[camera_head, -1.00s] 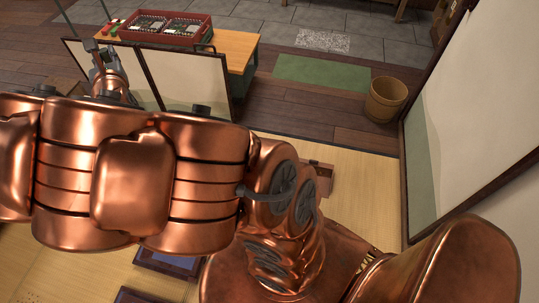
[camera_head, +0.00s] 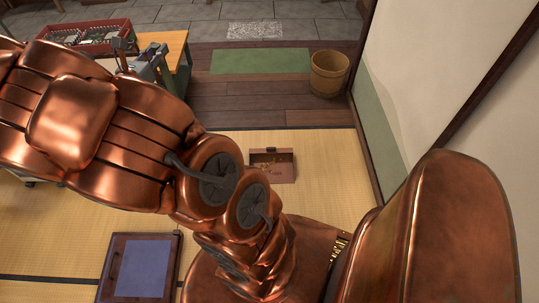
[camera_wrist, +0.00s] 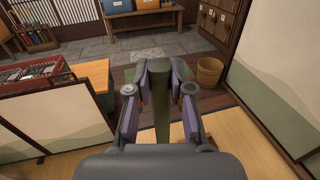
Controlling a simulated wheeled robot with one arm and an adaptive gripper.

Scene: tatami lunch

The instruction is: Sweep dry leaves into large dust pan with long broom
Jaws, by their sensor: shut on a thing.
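My gripper (camera_wrist: 160,78) is shut on a dark green shaft (camera_wrist: 161,112), which stands between its fingers in the wrist view. The shaft looks like the long broom's handle; the broom head is not visible. In the head view my gripper (camera_head: 148,60) is at the upper left, partly behind my copper arm. A brown open box-like pan (camera_head: 272,174), which looks like the large dust pan, lies on the tatami right of my arm. Small brown bits, possibly dry leaves, show in it. I cannot make out other leaves on the floor.
A wooden bucket (camera_head: 329,74) stands by the right wall panel. A green mat (camera_head: 260,61) lies on the dark wood floor. A blue-topped low piece (camera_head: 143,268) is at the lower left. Tatami around the pan is clear.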

